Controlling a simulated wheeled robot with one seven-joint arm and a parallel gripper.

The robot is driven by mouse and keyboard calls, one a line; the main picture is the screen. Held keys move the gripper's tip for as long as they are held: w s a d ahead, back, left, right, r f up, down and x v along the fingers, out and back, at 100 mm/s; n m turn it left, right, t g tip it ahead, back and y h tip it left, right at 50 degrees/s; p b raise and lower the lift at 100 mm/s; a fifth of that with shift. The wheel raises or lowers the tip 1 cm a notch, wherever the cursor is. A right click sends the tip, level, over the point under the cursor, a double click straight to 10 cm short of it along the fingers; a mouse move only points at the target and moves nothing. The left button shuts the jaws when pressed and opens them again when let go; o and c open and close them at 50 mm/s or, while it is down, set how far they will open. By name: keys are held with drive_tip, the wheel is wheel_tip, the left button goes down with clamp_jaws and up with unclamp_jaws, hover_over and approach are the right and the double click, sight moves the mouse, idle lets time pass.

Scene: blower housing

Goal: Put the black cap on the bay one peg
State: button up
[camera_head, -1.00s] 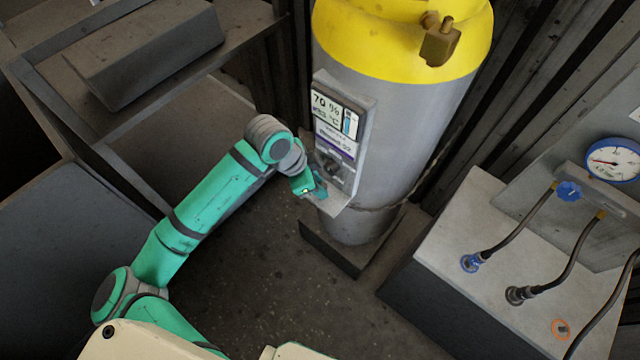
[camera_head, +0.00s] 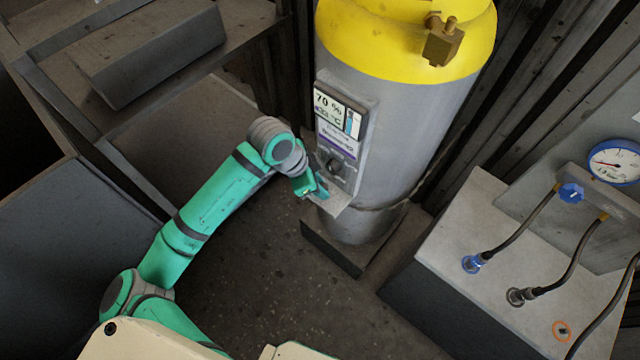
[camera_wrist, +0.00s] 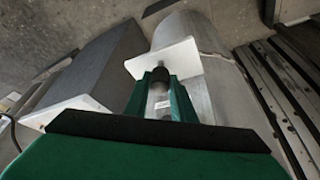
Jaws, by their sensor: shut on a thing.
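My gripper (camera_head: 320,188) is at the small pale shelf (camera_head: 337,204) low on the front of the grey and yellow tank. In the wrist view my gripper's two green fingers (camera_wrist: 160,84) are closed around a dark cylindrical piece, which looks like the black cap (camera_wrist: 158,77). The cap is in front of the pale shelf (camera_wrist: 165,62) there. I cannot tell whether it touches the shelf. In the head view the cap is hidden by the fingers. I cannot make out a peg marked bay one in either view.
The tank (camera_head: 405,110) carries a display panel (camera_head: 338,112) with a dark knob (camera_head: 341,168) just above my gripper. A grey bench (camera_head: 500,225) with hoses and a gauge (camera_head: 614,163) stands at right. A metal rack (camera_head: 175,115) stands at left. Floor between is clear.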

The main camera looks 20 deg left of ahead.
drive_tip(key=shift+f, duration=1.05)
drive_tip(key=o, duration=1.1)
drive_tip(key=v, duration=1)
drive_tip(key=shift+r, duration=0.3)
drive_tip(key=shift+s, duration=0.15)
